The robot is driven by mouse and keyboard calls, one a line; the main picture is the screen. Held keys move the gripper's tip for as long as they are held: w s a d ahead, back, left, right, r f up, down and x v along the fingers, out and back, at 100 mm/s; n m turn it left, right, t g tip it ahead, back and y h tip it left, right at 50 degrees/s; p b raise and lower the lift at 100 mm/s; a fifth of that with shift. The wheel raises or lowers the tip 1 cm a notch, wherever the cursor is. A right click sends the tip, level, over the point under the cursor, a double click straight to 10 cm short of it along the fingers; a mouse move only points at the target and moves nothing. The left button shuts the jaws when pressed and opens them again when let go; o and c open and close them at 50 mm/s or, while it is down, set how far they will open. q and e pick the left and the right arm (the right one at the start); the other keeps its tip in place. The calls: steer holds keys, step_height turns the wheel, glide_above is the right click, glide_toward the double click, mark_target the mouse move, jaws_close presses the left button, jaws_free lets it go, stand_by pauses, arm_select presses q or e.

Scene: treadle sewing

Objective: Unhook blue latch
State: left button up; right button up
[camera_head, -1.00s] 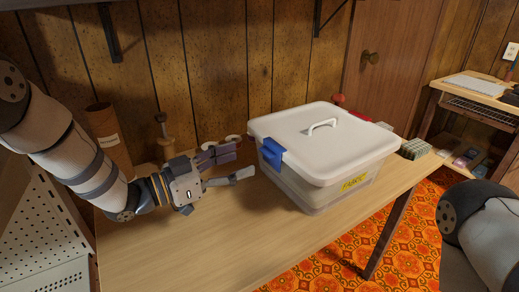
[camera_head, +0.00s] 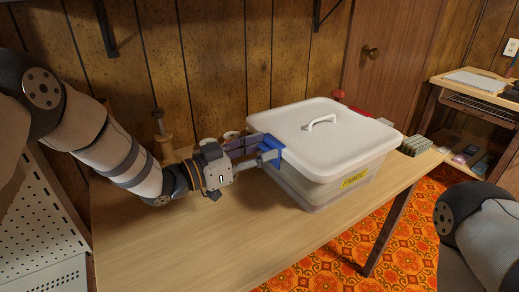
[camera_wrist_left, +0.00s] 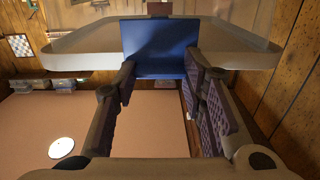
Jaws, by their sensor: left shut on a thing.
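The blue latch (camera_head: 272,148) is on the left side of a clear box (camera_head: 310,190) with a white lid (camera_head: 345,145). My left gripper (camera_head: 267,149) is at the latch, its two fingers closed on it from either side. In the left wrist view the latch (camera_wrist_left: 158,45) is a broad blue plate at the lid's edge, between the fingertips (camera_wrist_left: 160,78). The latch appears to lie against the lid's rim. My right gripper is out of view; only part of my right arm shows at the right edge.
The box stands on a wooden table (camera_head: 150,245), with bare tabletop in front and left. A red part (camera_head: 361,112) shows at the lid's far side. Spools (camera_head: 231,136) and a wooden-handled item (camera_head: 163,140) stand behind my left gripper. Small packets (camera_head: 415,145) lie right of the box.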

arm_select(q)
steer(key=t+h+b, duration=0.1)
steer(key=a+f+t+h+b, duration=0.1)
steer(key=h+b, duration=0.1)
steer(key=shift+s+f, duration=0.25)
steer(key=shift+s, duration=0.15)
steer(key=o, duration=1.2)
steer(key=shift+c, duration=0.2)
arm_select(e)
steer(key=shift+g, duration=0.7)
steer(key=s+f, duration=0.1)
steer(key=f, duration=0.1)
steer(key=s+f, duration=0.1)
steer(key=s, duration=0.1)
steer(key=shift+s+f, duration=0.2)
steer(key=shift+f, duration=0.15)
arm_select(q)
step_height(320, 180, up, 10)
